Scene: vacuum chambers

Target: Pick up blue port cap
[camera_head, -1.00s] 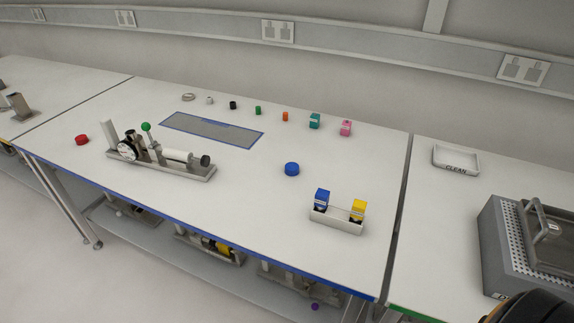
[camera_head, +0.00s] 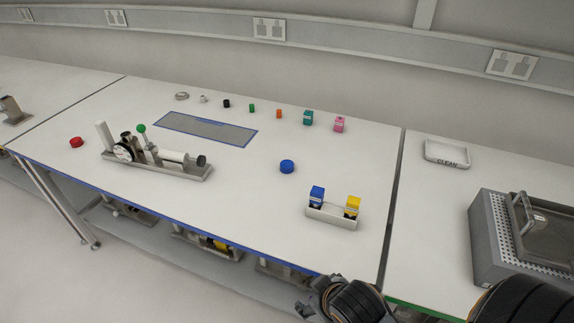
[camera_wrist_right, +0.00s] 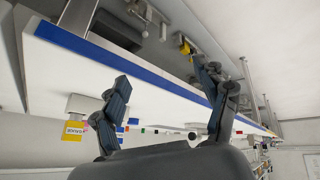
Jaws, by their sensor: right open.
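My right gripper (camera_head: 318,300) shows at the bottom of the head view, low by the bench's front edge and well apart from the cap. In the right wrist view my right gripper (camera_wrist_right: 168,84) has its two fingers spread wide with nothing between them. I cannot pick out the cap for certain in that view. My left gripper is not in view.
The small tray (camera_head: 332,216) stands between the bench front and the cap. A gauge assembly (camera_head: 155,158) and a red cap (camera_head: 76,142) are at left. Several small parts line the back. A CLEAN tray (camera_head: 447,154) is on the right bench. The bench around the cap is clear.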

